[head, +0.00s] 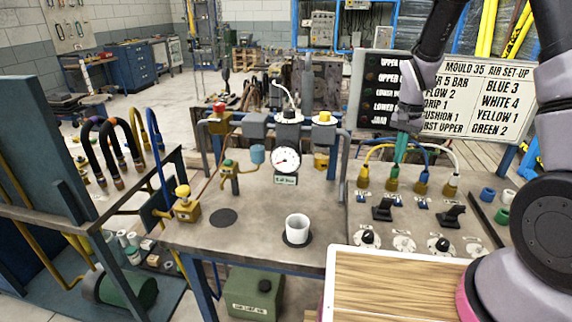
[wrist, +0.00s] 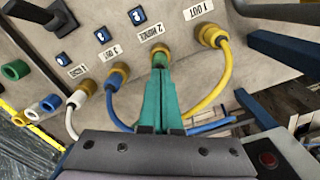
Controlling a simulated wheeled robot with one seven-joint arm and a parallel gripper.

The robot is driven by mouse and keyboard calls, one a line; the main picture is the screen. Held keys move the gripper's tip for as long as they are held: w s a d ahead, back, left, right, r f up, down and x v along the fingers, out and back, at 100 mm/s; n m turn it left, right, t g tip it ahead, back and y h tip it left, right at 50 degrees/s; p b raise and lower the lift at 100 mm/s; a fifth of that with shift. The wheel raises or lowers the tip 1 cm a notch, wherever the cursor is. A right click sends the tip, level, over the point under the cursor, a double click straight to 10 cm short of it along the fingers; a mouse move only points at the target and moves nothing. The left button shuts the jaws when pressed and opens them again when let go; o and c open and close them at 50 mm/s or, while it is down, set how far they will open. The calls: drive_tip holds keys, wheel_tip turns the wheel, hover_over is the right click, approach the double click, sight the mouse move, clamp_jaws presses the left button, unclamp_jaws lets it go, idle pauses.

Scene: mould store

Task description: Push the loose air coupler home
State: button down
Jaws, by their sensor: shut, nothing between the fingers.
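The outlet panel (head: 410,215) carries a row of brass couplers. The "1 OUT" coupler (wrist: 210,36) has a yellow hose; it also shows in the head view (head: 363,178). The outlet 2 coupler (wrist: 159,50) shows just past my fingertips. The blue-hose coupler (wrist: 119,76) and the white-hose coupler (wrist: 90,87) follow. My gripper (wrist: 158,68) has green fingers, shut and empty, pointing at the outlet 2 coupler; it also shows in the head view (head: 401,158). The fingers hide most of that coupler and any hose on it. I cannot tell whether they touch or how far it is seated.
The yellow hose (wrist: 222,90) and blue hose (wrist: 210,126) curve close beside my fingers. Black levers (head: 383,210) and knobs stand on the panel. A white cup (head: 297,229) and a gauge (head: 286,160) are on the bench left. The sign board (head: 470,95) stands behind.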

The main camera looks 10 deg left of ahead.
drive_tip(key=shift+f, duration=0.8)
drive_tip(key=shift+r, duration=3.55)
